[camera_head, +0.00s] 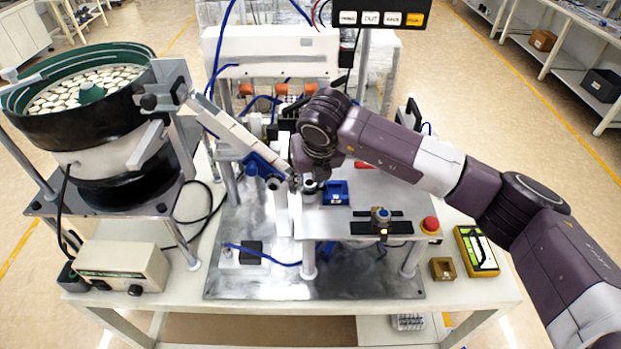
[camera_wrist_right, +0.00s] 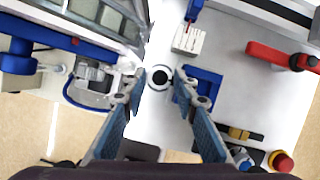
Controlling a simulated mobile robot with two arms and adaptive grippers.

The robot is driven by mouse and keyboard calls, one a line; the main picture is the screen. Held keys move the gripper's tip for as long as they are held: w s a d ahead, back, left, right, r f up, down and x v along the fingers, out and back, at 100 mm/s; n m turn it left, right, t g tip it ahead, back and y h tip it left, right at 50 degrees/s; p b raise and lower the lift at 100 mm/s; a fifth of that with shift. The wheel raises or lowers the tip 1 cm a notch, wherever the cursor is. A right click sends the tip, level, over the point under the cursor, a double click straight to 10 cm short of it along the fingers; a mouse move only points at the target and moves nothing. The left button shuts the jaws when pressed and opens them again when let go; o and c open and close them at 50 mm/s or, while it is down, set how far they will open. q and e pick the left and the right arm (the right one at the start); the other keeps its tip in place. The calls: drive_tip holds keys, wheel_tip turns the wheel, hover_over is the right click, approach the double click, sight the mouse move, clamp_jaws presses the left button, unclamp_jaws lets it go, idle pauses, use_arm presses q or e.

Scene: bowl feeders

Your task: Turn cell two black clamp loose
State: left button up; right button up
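My right gripper (camera_head: 297,183) is over the left part of the raised plate, partly hidden by its own wrist in the head view. In the wrist view my right gripper (camera_wrist_right: 160,82) has its two fingers apart. A round white piece with a black centre (camera_wrist_right: 159,76) shows between the fingertips; contact cannot be told. A black clamp-like part with a knob (camera_head: 158,96) is on the metal post beside the bowl feeder. An upright black part (camera_head: 413,112) stands behind my right arm. Which one is cell two's black clamp cannot be told. My left gripper is out of view.
A blue block (camera_head: 335,193) is right of the gripper, also in the wrist view (camera_wrist_right: 207,82). A red handle (camera_wrist_right: 274,57) lies farther right. The sloping chute (camera_head: 235,132) is close on the left. A red button (camera_head: 430,224) is at the plate's right edge.

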clamp_jaws()
drive_tip(key=shift+f+b, duration=0.1)
drive_tip(key=shift+b, duration=0.4)
drive_tip(key=n+b, duration=0.2)
drive_tip(key=b, duration=0.1)
drive_tip(key=n+y+b, duration=0.1)
drive_tip(key=n+b, duration=0.1)
drive_tip(key=b, duration=0.1)
drive_tip(key=n+y+b, duration=0.1)
drive_tip(key=n+b, duration=0.1)
drive_tip(key=b, duration=0.1)
drive_tip(key=shift+w+d+f+g, duration=0.1)
drive_tip(key=shift+w+d+g, duration=0.15)
drive_tip(key=shift+g, duration=0.15)
drive_tip(key=shift+n+b, duration=0.55)
drive_tip(key=shift+n, duration=0.05)
drive_tip(key=shift+n+g+y+b, duration=0.5)
drive_tip(key=shift+n, duration=0.4)
drive_tip(key=shift+w+d+r+n+g, duration=0.1)
drive_tip(key=shift+r+n+g, duration=0.15)
drive_tip(key=shift+n, duration=0.65)
drive_tip(key=n+g, duration=0.1)
drive_tip(key=n, duration=0.1)
drive_tip(key=shift+w+n+y, duration=0.1)
drive_tip(key=shift+n+y, duration=0.2)
drive_tip(key=shift+w+n+g, duration=0.1)
drive_tip(key=shift+n+g, duration=0.55)
drive_tip(key=shift+n, duration=0.75)
